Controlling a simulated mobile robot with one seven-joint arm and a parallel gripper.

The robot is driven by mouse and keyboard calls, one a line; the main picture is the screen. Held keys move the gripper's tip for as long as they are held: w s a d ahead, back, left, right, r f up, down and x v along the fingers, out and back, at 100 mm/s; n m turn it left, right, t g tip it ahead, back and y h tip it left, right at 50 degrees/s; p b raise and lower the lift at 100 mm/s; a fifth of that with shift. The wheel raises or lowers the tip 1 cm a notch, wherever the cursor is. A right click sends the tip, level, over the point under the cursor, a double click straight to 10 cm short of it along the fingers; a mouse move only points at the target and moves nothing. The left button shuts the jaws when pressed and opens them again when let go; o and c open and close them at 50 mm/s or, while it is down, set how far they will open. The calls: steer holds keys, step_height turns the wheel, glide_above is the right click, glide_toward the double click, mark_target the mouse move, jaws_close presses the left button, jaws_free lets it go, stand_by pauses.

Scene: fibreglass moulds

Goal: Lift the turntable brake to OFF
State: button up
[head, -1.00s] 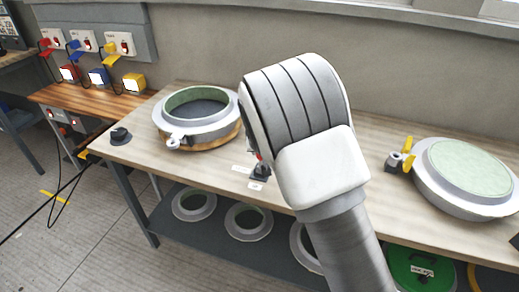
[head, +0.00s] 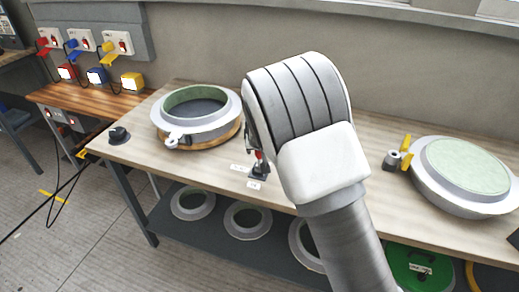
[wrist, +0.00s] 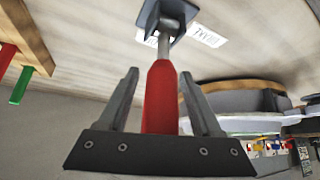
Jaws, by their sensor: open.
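The brake lever has a red grip (wrist: 161,97) on a grey shaft that runs to a dark base (wrist: 166,18) on the bench. In the head view the red lever (head: 259,156) stands up from its base (head: 259,172) near the bench's front edge, partly hidden by my arm. My gripper (wrist: 159,75) is open, with one finger on each side of the red grip. I cannot tell whether either finger touches it. The turntable (head: 224,140), a wooden disc, carries a round grey mould (head: 205,128) with a green inside, left of the lever.
White labels (head: 254,184) lie by the lever base; their words are unreadable. A black knob (head: 118,134) sits at the bench's left end. Another round mould (head: 465,200) with yellow-handled valve (head: 405,152) stands at right. Ring moulds (head: 247,221) fill the lower shelf.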

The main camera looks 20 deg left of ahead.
steer(key=p+v, duration=0.3)
steer(key=v, duration=1.4)
steer(key=shift+s, duration=0.2)
steer(key=shift+d+r, duration=0.15)
steer(key=shift+d, duration=0.05)
steer(key=s+d+r+m+p, duration=0.1)
steer(key=s+d+r, duration=0.35)
steer(key=d, duration=0.35)
steer(key=s+d+r+m+g+p, duration=0.1)
steer(key=s+d+r, duration=0.3)
steer(key=s+d, duration=0.25)
steer(key=s+d+r+m+p, duration=0.1)
steer(key=s+d+r, duration=0.35)
steer(key=d, duration=0.35)
steer(key=s+d+h, duration=0.2)
steer(key=s+d, duration=0.4)
steer(key=s, duration=0.3)
steer(key=shift+r+m, duration=0.3)
steer(key=shift+r, duration=0.1)
steer(key=shift+s, duration=0.1)
